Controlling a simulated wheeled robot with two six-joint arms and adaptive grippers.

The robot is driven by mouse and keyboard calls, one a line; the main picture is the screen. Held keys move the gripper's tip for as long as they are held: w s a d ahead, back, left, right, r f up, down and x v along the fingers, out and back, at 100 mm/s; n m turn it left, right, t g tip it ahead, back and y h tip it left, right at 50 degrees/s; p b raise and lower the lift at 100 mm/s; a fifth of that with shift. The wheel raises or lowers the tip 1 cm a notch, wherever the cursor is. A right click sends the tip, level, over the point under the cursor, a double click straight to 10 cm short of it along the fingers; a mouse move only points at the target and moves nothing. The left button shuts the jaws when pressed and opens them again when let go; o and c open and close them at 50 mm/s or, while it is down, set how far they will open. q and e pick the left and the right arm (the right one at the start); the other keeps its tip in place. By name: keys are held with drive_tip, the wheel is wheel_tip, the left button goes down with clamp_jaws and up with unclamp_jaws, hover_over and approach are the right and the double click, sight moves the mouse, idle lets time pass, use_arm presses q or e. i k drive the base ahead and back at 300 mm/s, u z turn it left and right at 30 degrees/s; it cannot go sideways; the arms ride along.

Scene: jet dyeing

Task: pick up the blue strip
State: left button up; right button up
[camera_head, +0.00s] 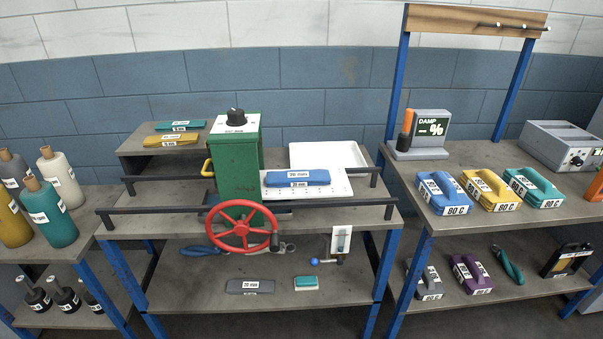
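The blue strip (297,178) lies flat on a white perforated plate (338,186) on the middle bench, to the right of the green machine box. Neither my left nor my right gripper is in view.
A green box (237,160) with a red handwheel (241,226) stands left of the strip. A dark rail (330,209) runs in front, and a white tray (328,155) lies behind. Teal (181,125) and yellow (171,140) strips lie back left. A blue block (444,192) sits on the right bench.

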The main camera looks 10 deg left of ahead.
sight(291, 178)
drive_tip(key=z, duration=1)
drive_tip(key=k, duration=1.3)
drive_tip(key=z, duration=1.1)
drive_tip(key=i, duration=2.65)
drive_tip(key=u, duration=0.9)
drive_tip(key=i, duration=0.9)
drive_tip(key=u, duration=1.5)
drive_tip(key=i, duration=0.8)
drive_tip(key=u, duration=0.7)
